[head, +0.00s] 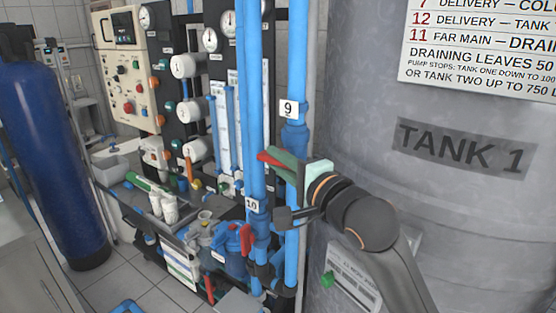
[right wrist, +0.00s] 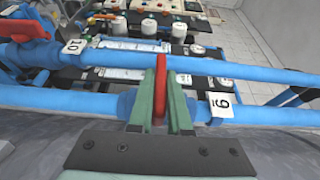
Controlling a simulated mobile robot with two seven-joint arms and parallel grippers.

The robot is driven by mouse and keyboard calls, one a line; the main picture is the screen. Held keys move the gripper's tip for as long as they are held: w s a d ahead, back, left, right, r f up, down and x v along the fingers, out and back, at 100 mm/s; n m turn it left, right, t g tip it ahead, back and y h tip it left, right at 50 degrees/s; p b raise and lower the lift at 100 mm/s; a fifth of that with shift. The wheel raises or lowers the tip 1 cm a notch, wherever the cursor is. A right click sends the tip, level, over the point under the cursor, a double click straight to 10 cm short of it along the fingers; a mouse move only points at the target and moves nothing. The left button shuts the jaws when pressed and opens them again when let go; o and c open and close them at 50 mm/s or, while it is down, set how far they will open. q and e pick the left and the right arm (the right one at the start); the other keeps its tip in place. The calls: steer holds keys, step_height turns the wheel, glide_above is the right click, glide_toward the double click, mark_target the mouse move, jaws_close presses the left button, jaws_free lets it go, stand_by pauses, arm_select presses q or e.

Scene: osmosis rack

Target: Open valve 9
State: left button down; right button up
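Valve 9 sits on the right-hand blue upright pipe beside the tank, below its white "9" tag (head: 288,108), which also shows in the right wrist view (right wrist: 221,105). Its red handle (head: 270,158) sticks out across the pipe toward the left. My right gripper (head: 283,163) reaches in from the right with green fingers. In the right wrist view the red handle (right wrist: 160,88) stands between the two fingers, which lie close against both its sides. The fingers hide part of the valve body. My left gripper is not in view.
A second blue pipe with a "10" tag (head: 252,205) and a lower red handle (head: 246,238) stands just left. Grey tank 1 (head: 460,210) is close on the right. A gauge panel (head: 205,25) and blue cylinder (head: 45,150) stand further left; floor shows between.

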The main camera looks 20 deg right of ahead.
jaws_close()
steer(key=shift+r+g, duration=0.1)
steer(key=shift+g, duration=0.3)
steer(key=shift+n+g+h, duration=0.5)
steer(key=shift+n+g, duration=0.1)
steer(key=shift+g, duration=0.6)
steer(key=g+h, duration=0.1)
steer(key=g, duration=0.1)
steer(key=n+g+h, duration=0.1)
steer(key=g+h, duration=0.1)
steer(key=g, duration=0.1)
steer(key=shift+d+r, duration=0.1)
steer(key=shift+d, duration=0.05)
steer(key=g+h, duration=0.1)
steer(key=g, duration=0.1)
steer(key=n+g+h, duration=0.1)
steer(key=g+h, duration=0.1)
steer(key=shift+n+g, duration=0.3)
steer(key=shift+g, duration=0.1)
steer(key=shift+f+n+g+h, duration=0.25)
steer(key=shift+g+h, duration=0.25)
steer(key=shift+g, duration=0.3)
